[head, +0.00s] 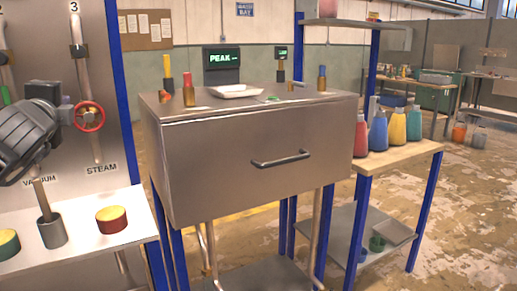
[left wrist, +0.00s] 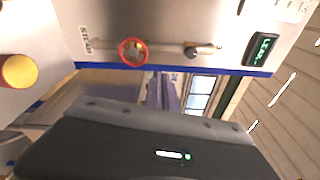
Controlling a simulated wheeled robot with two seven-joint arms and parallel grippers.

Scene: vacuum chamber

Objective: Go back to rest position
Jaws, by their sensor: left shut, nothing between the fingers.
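My left gripper (head: 14,174) is at the far left of the head view, in front of the steel valve panel (head: 100,140) and above the white shelf (head: 92,246). It is shut and holds nothing. In the left wrist view, the red valve wheel (left wrist: 133,51) and the panel are at the top, and no fingers can be made out clearly. The red wheel also shows in the head view (head: 89,116), to the right of my left arm. My right gripper is in neither view.
A steel cabinet (head: 240,165) with a drawer handle stands in the middle. The white shelf carries a grey cup (head: 52,232), a red and yellow tin (head: 111,219) and a green and yellow tin (head: 8,244). Several coloured bottles (head: 378,132) stand at right. Floor beyond is open.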

